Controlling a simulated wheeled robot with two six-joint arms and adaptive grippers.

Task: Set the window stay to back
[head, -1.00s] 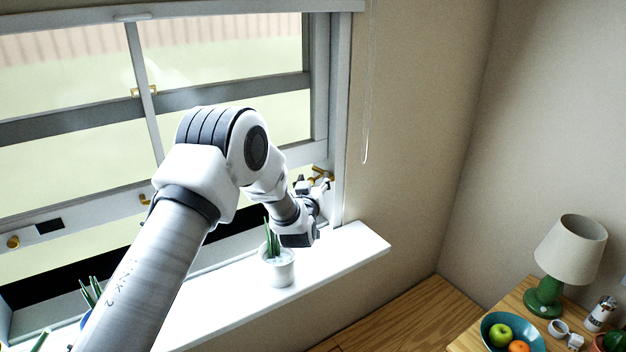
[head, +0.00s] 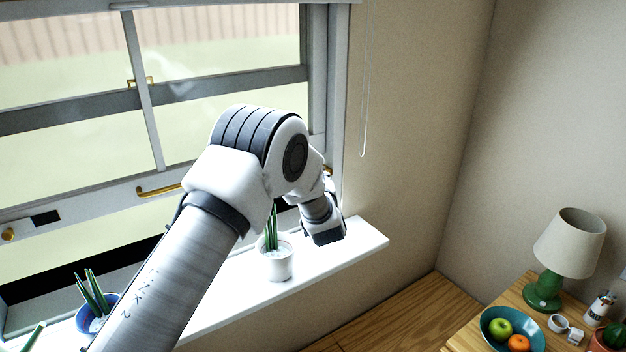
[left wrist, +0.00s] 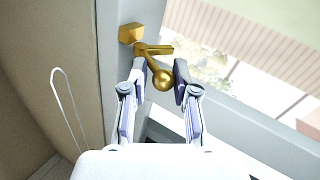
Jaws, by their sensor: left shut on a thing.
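The window stay is a brass lever with a ball knob (left wrist: 163,82), seen in the left wrist view at the window frame. Its arm runs up beside a brass block (left wrist: 130,33) on the frame. In the head view only a bit of brass (head: 328,170) shows past my wrist. My left gripper (left wrist: 160,68) has its two fingers on either side of the lever, just by the ball, and is shut on it. In the head view the fingers are hidden behind my wrist. My right gripper is in neither view.
A white potted plant (head: 278,262) stands on the sill (head: 355,243) close below my left arm. A blue pot (head: 97,318) is farther left. A brass handle (head: 160,192) is on the sash. A cord (head: 363,140) hangs on the wall. The lamp table is at right.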

